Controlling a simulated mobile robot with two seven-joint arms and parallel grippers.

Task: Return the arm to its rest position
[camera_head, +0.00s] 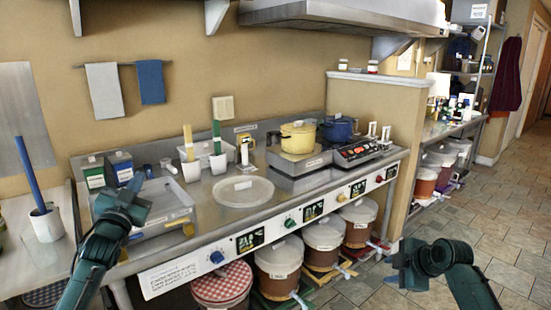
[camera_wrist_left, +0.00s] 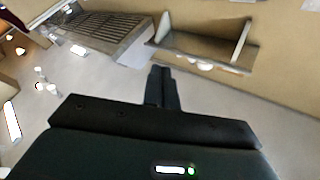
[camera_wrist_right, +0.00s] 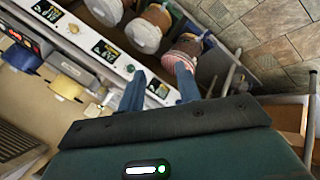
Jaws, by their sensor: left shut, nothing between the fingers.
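My left gripper (camera_head: 136,190) is at the left of the head view, raised in front of the counter's left part. In the left wrist view its fingers (camera_wrist_left: 162,86) are together with nothing between them. My right gripper (camera_head: 398,266) is at the lower right of the head view, over the tiled floor and away from the counter. In the right wrist view its two fingers (camera_wrist_right: 160,90) stand apart with an empty gap. Neither gripper touches any object that I can see.
A cup with a blue stick (camera_head: 46,222) is at left. Tiled floor (camera_head: 480,225) is open at right.

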